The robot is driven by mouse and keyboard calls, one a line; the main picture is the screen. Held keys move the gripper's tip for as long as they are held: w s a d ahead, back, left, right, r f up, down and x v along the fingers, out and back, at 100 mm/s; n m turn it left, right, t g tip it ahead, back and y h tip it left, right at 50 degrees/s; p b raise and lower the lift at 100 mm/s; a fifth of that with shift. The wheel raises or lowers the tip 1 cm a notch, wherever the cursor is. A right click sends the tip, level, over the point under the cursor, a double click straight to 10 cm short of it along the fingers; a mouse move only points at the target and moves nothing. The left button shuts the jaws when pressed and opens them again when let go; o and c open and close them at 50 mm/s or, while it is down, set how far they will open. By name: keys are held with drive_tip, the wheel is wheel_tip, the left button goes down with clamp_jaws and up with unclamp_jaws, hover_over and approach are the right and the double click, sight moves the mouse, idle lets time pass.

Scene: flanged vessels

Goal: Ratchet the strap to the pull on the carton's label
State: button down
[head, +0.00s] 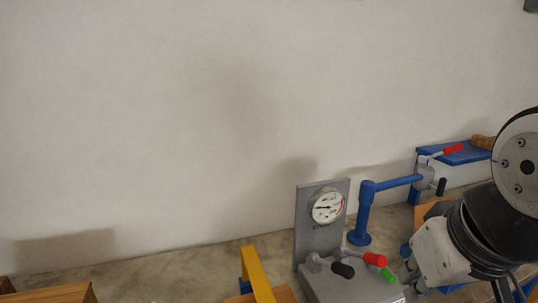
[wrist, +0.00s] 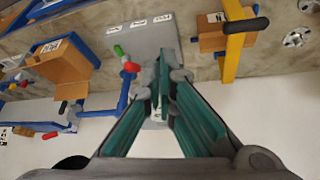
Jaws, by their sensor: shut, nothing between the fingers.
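My gripper (wrist: 164,82) is shut and empty in the wrist view, its teal-sided fingers meeting in front of the grey box. A brown carton (wrist: 212,43) with small white labels stands at the upper right, under a yellow bar or strap (wrist: 233,55). A black handle (wrist: 246,25) shows at this yellow piece. In the head view the yellow piece (head: 258,274) is cut off by the bottom edge. A second, open carton (wrist: 67,64) with a label (wrist: 52,45) stands at the left. I cannot tell which label carries the pull value.
A grey box (head: 350,286) with black, red and green knobs stands before a panel with a round gauge (head: 327,207). A blue post (head: 362,215) with a side arm stands beside it. A blue platform (head: 460,154) is at right. The pale wall fills the back.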

drive_tip(key=shift+s+a+r+m, duration=0.15)
drive_tip(key=shift+s+r, duration=0.1)
drive_tip(key=shift+s, duration=0.35)
drive_tip(key=shift+s+r+m, duration=0.15)
drive_tip(key=shift+s+r, duration=0.1)
drive_tip(key=shift+s, duration=0.3)
